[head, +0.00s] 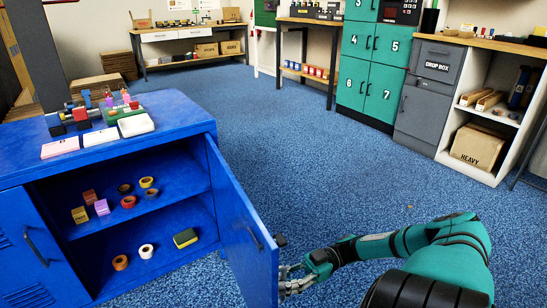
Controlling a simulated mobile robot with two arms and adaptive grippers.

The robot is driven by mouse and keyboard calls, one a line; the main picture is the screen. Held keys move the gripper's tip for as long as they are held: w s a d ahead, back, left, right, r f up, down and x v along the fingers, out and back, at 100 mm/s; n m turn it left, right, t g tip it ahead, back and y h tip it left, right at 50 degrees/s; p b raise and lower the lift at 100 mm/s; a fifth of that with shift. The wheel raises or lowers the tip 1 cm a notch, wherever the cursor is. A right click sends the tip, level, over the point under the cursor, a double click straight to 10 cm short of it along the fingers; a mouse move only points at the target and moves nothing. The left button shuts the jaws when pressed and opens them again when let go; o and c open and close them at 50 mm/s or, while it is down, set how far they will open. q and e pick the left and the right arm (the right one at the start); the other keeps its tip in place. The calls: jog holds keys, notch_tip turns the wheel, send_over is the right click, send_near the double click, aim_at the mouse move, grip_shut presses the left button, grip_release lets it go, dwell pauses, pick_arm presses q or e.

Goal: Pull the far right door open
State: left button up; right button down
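The blue cabinet's right-hand door (240,215) stands wide open, swung out to the right, with a dark bar (254,238) on the face I see. My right gripper (288,268) is at the door's free edge, on the side away from the cabinet. Its fingertips are small and partly hidden by the door, so I cannot tell whether they touch it or how far they are apart. The blue cabinet (110,165) shows its open inside, with tape rolls and small boxes on two levels. My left gripper is not in view.
A closed blue door (35,245) with a handle is at the left. Blocks and white pads (100,137) lie on the cabinet top. Green numbered lockers (370,80) and a grey drop box (432,80) stand at the back right. The blue carpet between is clear.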

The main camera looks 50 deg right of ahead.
dwell(0.3)
jog(key=c, duration=1.4)
grip_release()
jog(key=v, duration=1.2)
jog(key=shift+f, duration=0.1)
